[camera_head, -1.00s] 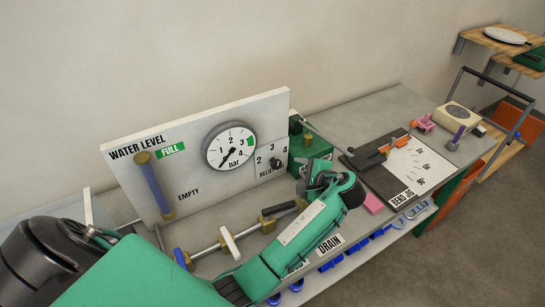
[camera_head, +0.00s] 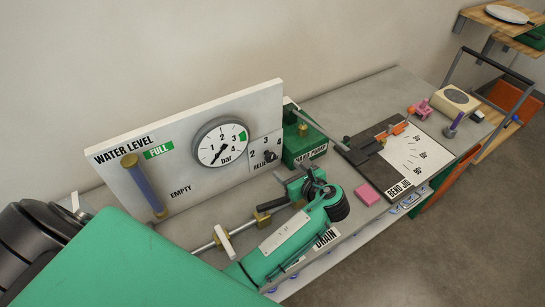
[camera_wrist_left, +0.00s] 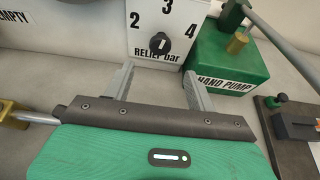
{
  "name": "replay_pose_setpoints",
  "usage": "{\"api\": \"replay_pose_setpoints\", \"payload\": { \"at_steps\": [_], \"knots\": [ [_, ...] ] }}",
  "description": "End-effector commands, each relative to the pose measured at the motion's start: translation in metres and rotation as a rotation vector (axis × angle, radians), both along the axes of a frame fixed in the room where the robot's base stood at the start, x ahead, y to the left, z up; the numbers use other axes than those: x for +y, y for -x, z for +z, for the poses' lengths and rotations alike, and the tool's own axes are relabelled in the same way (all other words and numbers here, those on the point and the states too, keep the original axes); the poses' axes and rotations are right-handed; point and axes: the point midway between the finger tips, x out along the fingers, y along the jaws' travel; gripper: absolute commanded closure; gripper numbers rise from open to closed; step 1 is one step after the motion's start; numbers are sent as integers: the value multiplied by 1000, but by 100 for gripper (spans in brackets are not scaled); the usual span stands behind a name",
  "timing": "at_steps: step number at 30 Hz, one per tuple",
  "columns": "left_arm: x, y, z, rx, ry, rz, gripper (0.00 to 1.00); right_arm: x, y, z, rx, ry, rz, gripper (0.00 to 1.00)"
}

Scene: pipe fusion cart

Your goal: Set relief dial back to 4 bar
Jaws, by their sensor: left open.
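The relief dial (camera_head: 269,156) is a small dark knob on the white panel (camera_head: 180,191), below the numbers 2, 3 and 4. In the left wrist view the dial (camera_wrist_left: 159,43) has a pale mark that looks roughly upright, towards the 3, though it is small. My left gripper (camera_head: 292,182) is in front of and below the dial, near the panel. In the wrist view its two fingers (camera_wrist_left: 158,76) are spread apart with nothing between them, and the dial lies beyond the tips, roughly centred. My right gripper is out of view.
A round pressure gauge (camera_head: 220,143) is left of the dial. The green hand pump (camera_head: 303,146) stands close on the right, with its lever reaching right. A brass-fitted pipe with a white handle (camera_head: 224,241) lies below the panel. A pink block (camera_head: 367,194) lies near the bend jig (camera_head: 408,160).

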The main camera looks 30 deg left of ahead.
Motion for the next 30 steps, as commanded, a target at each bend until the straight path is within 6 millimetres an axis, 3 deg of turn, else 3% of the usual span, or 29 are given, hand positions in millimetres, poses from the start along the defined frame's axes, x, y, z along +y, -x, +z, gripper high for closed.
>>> {"api": "replay_pose_setpoints", "payload": {
  "at_steps": [6,13,27,30],
  "knots": [
    [40,-23,-15,1,-2,2,43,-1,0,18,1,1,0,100],
    [69,-41,-30,0,0,2,43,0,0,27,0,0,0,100],
    [80,-47,-38,-2,2,1,43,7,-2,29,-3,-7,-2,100],
    [80,-47,-38,-2,2,1,61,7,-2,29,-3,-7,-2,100]
  ]
}}
